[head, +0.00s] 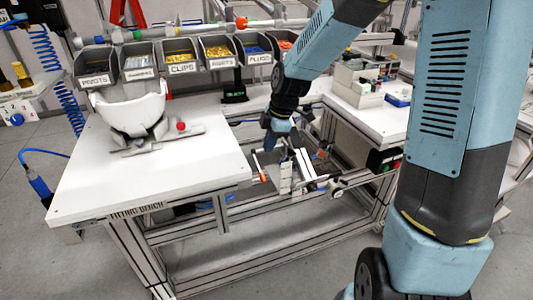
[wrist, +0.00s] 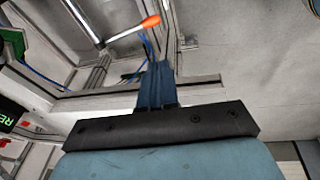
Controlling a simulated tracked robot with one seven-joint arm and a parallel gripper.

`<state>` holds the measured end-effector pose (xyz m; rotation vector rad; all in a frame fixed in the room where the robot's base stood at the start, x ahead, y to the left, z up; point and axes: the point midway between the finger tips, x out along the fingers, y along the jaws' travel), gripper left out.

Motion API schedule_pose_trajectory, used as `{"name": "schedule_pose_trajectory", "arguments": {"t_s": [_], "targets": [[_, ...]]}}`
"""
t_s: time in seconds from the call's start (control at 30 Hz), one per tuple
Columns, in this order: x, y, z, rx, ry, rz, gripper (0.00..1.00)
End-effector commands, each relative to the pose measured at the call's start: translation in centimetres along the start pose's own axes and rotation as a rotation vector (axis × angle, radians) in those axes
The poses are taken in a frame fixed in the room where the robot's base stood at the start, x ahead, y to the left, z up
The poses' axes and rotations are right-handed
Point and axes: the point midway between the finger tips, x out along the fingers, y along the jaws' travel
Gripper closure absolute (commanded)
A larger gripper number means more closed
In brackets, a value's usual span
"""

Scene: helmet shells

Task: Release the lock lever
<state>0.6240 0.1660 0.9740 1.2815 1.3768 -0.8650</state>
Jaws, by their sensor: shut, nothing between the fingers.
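A lever with an orange tip (head: 262,177) stands out from the metal fixture at the right end of the fitting bench. It also shows in the wrist view as a pale rod ending in an orange knob (wrist: 150,21). I take it for the lock lever, but no label shows. My gripper (head: 269,144) is low over the gap beside the bench's right edge, above and close to the fixture. In the wrist view its blue fingers (wrist: 155,72) are together and empty. The orange knob appears just beyond the fingertips; I cannot tell whether they touch.
A white helmet shell (head: 133,108) sits on a stand on the fitting bench (head: 110,185), with a red ball knob (head: 181,126) beside it. Labelled grey bins (head: 180,60) line the back. A second bench (head: 375,122) stands at right. The bench's front is clear.

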Motion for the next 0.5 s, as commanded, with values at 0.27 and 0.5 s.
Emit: {"name": "schedule_pose_trajectory", "arguments": {"t_s": [0.27,0.5], "targets": [[4.2,-0.2,-0.1,0.0,0.001,-0.005,1.0],[7.9,-0.1,-0.1,0.0,0.0,-0.004,1.0]]}}
